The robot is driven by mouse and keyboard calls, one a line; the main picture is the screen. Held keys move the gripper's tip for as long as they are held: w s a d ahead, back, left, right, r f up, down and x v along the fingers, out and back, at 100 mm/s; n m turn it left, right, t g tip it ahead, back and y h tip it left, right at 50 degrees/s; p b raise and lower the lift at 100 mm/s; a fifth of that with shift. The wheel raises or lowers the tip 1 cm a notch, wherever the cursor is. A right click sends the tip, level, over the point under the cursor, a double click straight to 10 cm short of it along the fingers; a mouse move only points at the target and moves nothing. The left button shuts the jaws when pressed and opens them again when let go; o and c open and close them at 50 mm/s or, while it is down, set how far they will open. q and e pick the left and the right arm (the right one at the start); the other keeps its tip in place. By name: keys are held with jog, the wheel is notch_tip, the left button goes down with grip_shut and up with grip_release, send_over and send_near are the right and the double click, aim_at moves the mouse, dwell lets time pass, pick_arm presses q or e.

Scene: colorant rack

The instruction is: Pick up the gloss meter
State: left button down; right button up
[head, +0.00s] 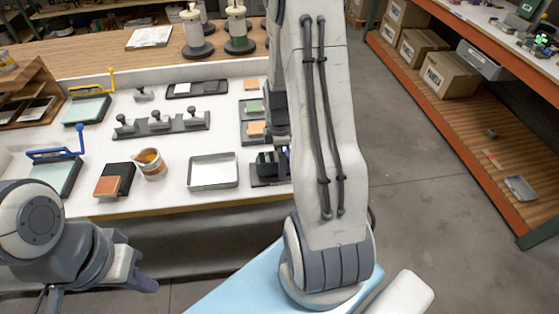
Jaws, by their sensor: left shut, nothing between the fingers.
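A small dark boxy device, which looks like the gloss meter (266,164), stands on a dark base near the table's front edge. Its right side is hidden by my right arm. My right gripper (282,148) shows only as a dark sliver above and beside the device, mostly hidden behind the arm; I cannot tell whether it touches the device or how its fingers stand. My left gripper (148,284) is shut and empty, low in front of the table at the left, well away from the device.
Shelves with boxes (447,74) stand right, beyond open floor.

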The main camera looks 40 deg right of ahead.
jog(key=shift+f, duration=0.7)
grip_shut()
jog(key=shift+r, duration=0.2)
